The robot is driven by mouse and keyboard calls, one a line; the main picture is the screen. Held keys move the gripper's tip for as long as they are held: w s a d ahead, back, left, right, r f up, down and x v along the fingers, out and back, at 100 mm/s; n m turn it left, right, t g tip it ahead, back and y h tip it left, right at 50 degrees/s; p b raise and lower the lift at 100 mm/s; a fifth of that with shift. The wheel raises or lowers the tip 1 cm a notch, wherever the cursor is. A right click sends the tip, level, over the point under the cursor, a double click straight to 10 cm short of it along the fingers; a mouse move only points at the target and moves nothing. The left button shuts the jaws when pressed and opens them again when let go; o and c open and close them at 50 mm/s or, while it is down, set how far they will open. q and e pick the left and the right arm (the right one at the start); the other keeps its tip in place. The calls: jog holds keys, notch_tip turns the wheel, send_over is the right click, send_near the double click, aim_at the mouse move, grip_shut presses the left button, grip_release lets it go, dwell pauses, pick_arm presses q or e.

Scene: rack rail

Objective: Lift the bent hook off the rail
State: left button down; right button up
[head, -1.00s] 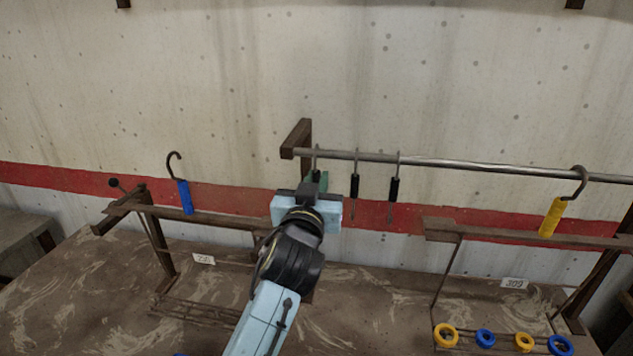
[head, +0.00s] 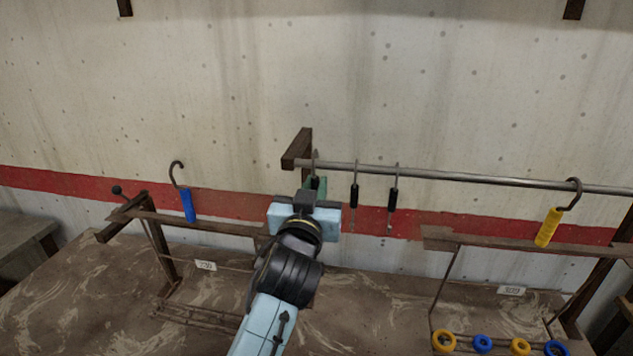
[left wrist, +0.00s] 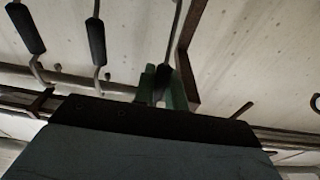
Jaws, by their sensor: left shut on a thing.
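A metal rail (head: 450,175) runs along the wall to the right from a brown bracket. My left gripper (head: 316,186), with green fingers, is at the rail's left end. It is shut on a slim hook (head: 315,160) there, whose black grip also shows between the fingers (left wrist: 162,82) in the left wrist view. The top of this hook is still at the rail; I cannot tell whether it touches. Two similar black-gripped hooks, one nearer (head: 354,195) and one farther (head: 393,200), hang to the right. I cannot tell which hook is bent. My right gripper is not in view.
A blue-handled hook (head: 189,206) is at the left rack (head: 215,223). A yellow-handled hook (head: 548,227) slants near the right rack (head: 450,240). Several yellow and blue rings (head: 481,342) lie at lower right. The wall above the rail is clear.

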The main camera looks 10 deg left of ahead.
pick_arm(q)
jog(key=s+p, duration=0.1)
jog(key=s, duration=0.6)
jog(key=shift+s, duration=0.15)
dwell(0.4)
